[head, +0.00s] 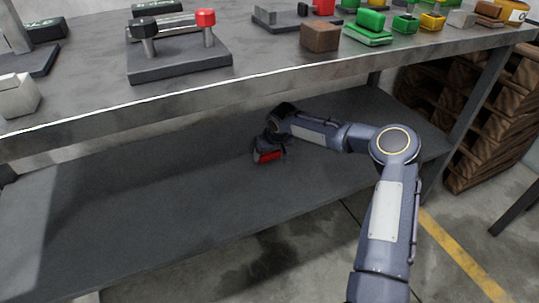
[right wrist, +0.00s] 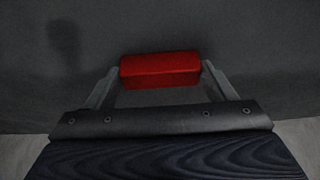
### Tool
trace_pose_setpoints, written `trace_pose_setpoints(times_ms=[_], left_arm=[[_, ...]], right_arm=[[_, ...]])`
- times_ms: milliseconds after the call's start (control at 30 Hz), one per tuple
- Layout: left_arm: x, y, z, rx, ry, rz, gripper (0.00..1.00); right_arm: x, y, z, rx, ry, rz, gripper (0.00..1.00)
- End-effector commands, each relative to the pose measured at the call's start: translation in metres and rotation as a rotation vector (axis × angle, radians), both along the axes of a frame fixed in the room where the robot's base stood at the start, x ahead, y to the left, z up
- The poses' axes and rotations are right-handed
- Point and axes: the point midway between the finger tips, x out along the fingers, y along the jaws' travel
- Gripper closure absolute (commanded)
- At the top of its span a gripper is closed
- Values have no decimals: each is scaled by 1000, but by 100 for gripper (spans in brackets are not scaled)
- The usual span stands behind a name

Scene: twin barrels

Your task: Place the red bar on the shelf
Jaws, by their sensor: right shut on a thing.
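The red bar (head: 268,156) is a short red block, seen low under the bench top in the head view. It also shows between two grey fingers in the right wrist view (right wrist: 160,70). My right gripper (head: 266,153) is shut on the bar, with one finger at each end (right wrist: 160,78). The bar is over the lower shelf (head: 130,215), a dark grey board below the bench top. I cannot tell whether the bar touches the shelf. My left gripper is not in view.
The bench top (head: 270,60) overhangs the shelf. On it stand a black stand with a red-capped post (head: 180,60), a brown block (head: 320,36), and several green and yellow blocks. Wooden pallets (head: 500,120) stand at the right. The shelf's left part is clear.

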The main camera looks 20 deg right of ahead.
Motion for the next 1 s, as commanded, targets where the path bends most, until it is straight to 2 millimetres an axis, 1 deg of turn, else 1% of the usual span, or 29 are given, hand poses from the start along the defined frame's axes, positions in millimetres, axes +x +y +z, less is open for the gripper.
trace_pose_setpoints(times_ms=[33,100,233,267,400,667,767,867,1000], left_arm=[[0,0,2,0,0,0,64],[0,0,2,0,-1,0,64],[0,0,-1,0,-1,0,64],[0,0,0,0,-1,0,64],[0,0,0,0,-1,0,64],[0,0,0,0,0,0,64],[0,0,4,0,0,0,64],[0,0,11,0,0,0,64],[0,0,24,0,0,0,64]], right_arm=[[1,0,3,0,-4,0,64],[1,0,3,0,-4,0,64],[1,1,-1,0,-4,1,64],[0,0,-1,0,-1,1,19],[0,0,-1,0,-1,1,1],[0,0,-1,0,0,1,1],[-1,0,5,-1,0,1,1],[-5,-1,20,-3,-2,1,1],[-16,-1,49,-3,-4,1,1]])
